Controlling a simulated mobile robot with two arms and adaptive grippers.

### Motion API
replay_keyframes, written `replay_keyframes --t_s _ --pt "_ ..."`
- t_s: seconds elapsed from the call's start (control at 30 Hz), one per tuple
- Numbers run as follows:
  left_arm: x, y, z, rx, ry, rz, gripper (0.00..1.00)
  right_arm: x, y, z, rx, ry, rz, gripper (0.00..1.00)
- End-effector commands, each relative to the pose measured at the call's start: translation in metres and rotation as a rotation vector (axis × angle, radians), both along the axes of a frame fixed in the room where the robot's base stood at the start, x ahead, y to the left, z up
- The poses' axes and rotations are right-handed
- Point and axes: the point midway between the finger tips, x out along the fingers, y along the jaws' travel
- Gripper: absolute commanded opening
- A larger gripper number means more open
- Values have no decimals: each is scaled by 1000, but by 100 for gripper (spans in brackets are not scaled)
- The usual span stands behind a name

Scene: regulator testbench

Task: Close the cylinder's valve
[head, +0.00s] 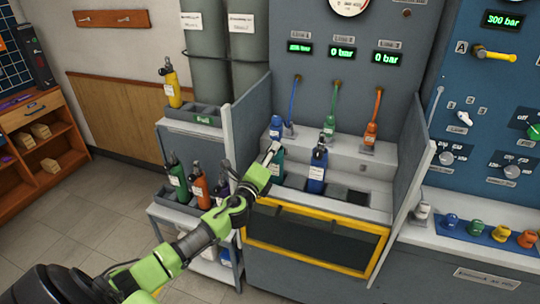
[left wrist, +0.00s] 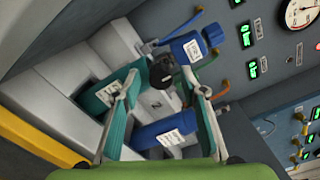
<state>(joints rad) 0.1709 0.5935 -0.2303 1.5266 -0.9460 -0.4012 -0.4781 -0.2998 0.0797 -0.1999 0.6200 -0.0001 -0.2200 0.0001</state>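My left gripper (head: 272,148) reaches in from the left, over the test bench. A dark green cylinder (head: 277,168) stands just below its fingertips, partly hidden by the gripper. In the left wrist view the fingers (left wrist: 160,82) are apart, with a round black valve knob (left wrist: 161,71) between them near the tips; I cannot tell whether they touch it. The green cylinder's body (left wrist: 100,93) shows beside the left finger. My right gripper is out of view.
Grey side panels (head: 408,175) flank the bench, and a yellow-framed front (head: 315,240) lies below. Blue, green and orange hoses (head: 372,110) rise at the back. A cart (head: 185,213) with several cylinders stands left. Line displays (head: 342,52) are above.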

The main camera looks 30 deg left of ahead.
Motion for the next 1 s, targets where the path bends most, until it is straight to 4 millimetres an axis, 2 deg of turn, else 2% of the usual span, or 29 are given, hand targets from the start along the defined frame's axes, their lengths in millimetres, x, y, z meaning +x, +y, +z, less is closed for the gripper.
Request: replay_keyframes --t_s 0.27,0.37,0.7,0.8,1.0 --pt "-9 -2 -1 0 1 0 39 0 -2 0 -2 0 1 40" --pt "-22 -6 -1 0 1 -3 39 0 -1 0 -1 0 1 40" --pt "-85 -21 -2 -3 3 -2 39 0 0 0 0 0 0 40" --pt "-99 -24 -2 -2 2 -1 39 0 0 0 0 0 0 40" --pt "-114 -27 0 -1 1 0 39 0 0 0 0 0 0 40"
